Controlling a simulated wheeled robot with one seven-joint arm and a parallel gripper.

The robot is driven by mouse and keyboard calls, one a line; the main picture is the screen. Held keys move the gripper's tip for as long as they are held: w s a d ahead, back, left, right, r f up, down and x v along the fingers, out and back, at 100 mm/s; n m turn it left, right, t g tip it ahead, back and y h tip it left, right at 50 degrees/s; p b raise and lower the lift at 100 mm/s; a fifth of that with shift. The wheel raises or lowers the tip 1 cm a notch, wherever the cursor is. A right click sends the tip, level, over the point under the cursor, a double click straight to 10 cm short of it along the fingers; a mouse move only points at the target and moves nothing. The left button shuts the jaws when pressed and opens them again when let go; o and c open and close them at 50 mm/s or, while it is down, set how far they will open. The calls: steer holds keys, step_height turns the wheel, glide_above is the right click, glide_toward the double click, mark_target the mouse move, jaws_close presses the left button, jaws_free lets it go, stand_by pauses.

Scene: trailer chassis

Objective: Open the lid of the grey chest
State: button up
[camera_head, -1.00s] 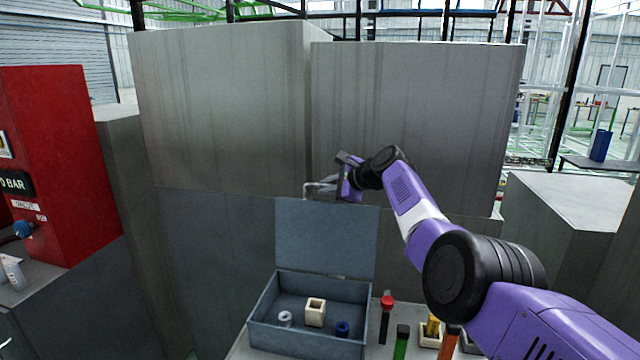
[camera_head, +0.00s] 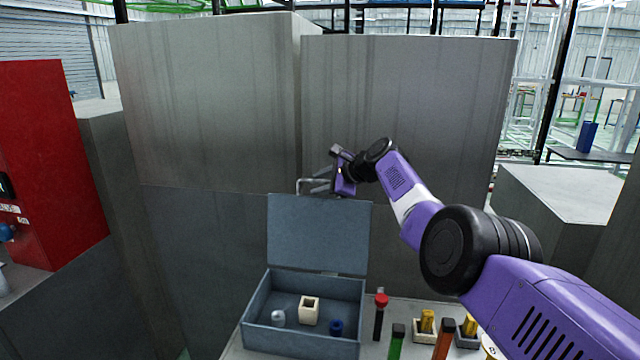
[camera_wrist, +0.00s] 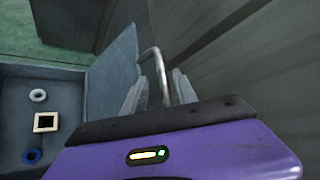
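The grey chest (camera_head: 262,308) stands on a bench, and its lid (camera_head: 318,235) is up, close to vertical. A bent metal handle (camera_head: 299,184) sticks out at the lid's top edge. My gripper (camera_head: 317,181) is at the lid's top edge by the handle, with its fingers apart. In the wrist view the lid (camera_wrist: 112,75) is left of my gripper (camera_wrist: 158,90). The handle (camera_wrist: 155,62) passes between the two spread fingers, with gaps visible beside it. Contact with the handle cannot be told.
The chest holds a pale square block (camera_head: 309,310), a light ring (camera_head: 278,317) and a blue ring (camera_head: 336,327). Several coloured tools stand right of it, including a red-topped one (camera_head: 381,300). Tall grey panels (camera_head: 400,110) rise behind the lid. A red cabinet (camera_head: 50,160) is left.

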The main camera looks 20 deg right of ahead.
steer(key=shift+s+d+r, duration=0.15)
steer(key=shift+s+d+r, duration=0.15)
steer(key=shift+s+r, duration=0.15)
steer(key=shift+s, duration=0.05)
steer(key=shift+s+r, duration=0.2)
steer(key=shift+s, duration=0.3)
steer(key=shift+b+v, duration=0.55)
steer(key=shift+v, duration=2.15)
